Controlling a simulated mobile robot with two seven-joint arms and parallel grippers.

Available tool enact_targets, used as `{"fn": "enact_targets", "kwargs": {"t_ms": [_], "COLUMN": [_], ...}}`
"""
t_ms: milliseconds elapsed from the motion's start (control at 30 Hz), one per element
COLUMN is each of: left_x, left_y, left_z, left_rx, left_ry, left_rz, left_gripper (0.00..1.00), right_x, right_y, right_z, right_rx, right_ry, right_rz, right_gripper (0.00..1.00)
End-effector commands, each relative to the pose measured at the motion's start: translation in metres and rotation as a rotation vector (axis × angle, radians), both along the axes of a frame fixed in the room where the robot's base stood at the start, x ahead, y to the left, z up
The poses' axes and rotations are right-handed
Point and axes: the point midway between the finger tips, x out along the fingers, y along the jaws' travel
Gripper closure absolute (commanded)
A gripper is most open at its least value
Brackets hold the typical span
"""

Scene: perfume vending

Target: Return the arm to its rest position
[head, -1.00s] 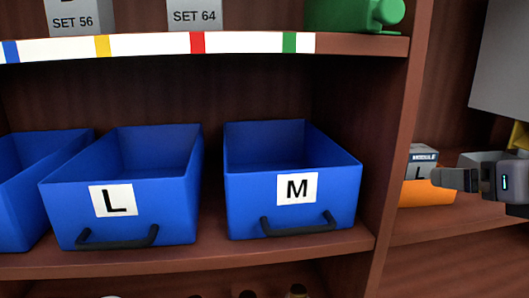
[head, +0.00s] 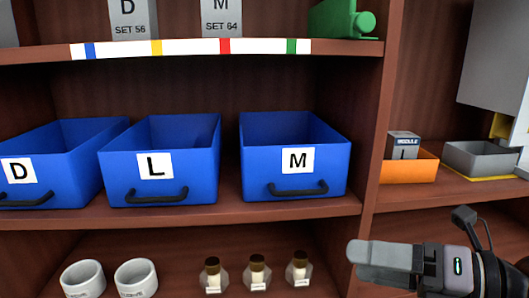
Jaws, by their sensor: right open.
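My right gripper (head: 362,258) is at the lower right of the head view, its fingers pointing left. It is open, with nothing seen between its fingers. It is in front of the upright between the shelf bays, below the level of the bins and right of the bottles. The far finger is mostly hidden by the near one. My left gripper is not in view.
Blue bins labelled D (head: 80,185), L (head: 170,182) and M (head: 290,180) stand on the middle shelf. Below are two white cups (head: 135,278) and three small bottles (head: 257,272). At right are an orange tray (head: 410,173) holding a grey module box and an empty grey tray (head: 478,160).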

Motion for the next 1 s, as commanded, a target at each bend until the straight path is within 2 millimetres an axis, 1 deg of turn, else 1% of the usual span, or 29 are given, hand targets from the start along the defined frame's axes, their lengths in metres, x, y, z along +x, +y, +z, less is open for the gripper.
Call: {"fn": "enact_targets", "kwargs": {"t_ms": [33,67,100,167,200,267,300,367,400,467,500,567,600,633,667,700,767,800,867,900,933,1000], "left_x": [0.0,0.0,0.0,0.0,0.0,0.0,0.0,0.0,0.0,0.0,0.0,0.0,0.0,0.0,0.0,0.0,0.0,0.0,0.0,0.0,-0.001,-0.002], "left_y": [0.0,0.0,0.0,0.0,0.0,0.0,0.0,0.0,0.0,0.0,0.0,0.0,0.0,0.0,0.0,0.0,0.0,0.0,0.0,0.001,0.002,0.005], "left_z": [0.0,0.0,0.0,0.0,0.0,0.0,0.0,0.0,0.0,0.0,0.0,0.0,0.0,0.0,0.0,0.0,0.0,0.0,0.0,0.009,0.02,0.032], "left_rx": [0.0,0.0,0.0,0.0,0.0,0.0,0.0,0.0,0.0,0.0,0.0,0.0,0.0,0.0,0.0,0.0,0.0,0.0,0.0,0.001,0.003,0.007], "left_ry": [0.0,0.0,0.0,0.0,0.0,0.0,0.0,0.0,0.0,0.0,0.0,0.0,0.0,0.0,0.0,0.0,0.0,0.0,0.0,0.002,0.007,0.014], "left_rz": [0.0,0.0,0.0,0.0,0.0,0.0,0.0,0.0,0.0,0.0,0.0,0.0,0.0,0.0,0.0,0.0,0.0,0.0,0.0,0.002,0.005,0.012], "left_gripper": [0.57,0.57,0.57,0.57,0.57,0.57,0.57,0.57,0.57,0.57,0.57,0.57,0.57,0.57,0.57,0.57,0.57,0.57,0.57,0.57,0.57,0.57], "right_x": [-0.006,-0.008,-0.01,-0.009,-0.007,-0.001,0.003,0.009,0.013,0.017,0.018,0.015,0.011,0.006,-0.001,-0.011,-0.031,-0.046,-0.072,-0.082,-0.078,-0.079], "right_y": [0.011,0.015,0.018,0.019,0.016,0.01,0.005,-0.004,-0.01,-0.019,-0.025,-0.03,-0.032,-0.032,-0.032,-0.029,-0.022,-0.015,-0.001,0.003,-0.001,-0.004], "right_z": [-0.002,-0.001,0.001,0.001,0.0,-0.006,-0.013,-0.029,-0.043,-0.069,-0.089,-0.123,-0.147,-0.166,-0.185,-0.209,-0.245,-0.266,-0.295,-0.296,-0.28,-0.268], "right_rx": [0.147,0.232,0.344,0.511,0.621,0.778,0.879,1.021,1.109,1.23,1.302,1.397,1.451,1.486,1.515,1.548,1.581,1.595,1.603,1.601,1.6,1.599], "right_ry": [0.061,0.091,0.134,0.205,0.256,0.336,0.395,0.489,0.557,0.666,0.744,0.865,0.952,1.019,1.089,1.183,1.328,1.429,1.585,1.643,1.62,1.611], "right_rz": [0.023,0.029,0.028,0.008,-0.016,-0.071,-0.117,-0.199,-0.263,-0.37,-0.448,-0.572,-0.657,-0.719,-0.783,-0.866,-0.989,-1.065,-1.173,-1.212,-1.205,-1.214], "right_gripper": [0.01,0.01,0.01,0.01,0.01,0.01,0.01,0.01,0.01,0.01,0.01,0.01,0.01,0.01,0.01,0.01,0.01,0.01,0.01,0.01,0.01,0.01]}}
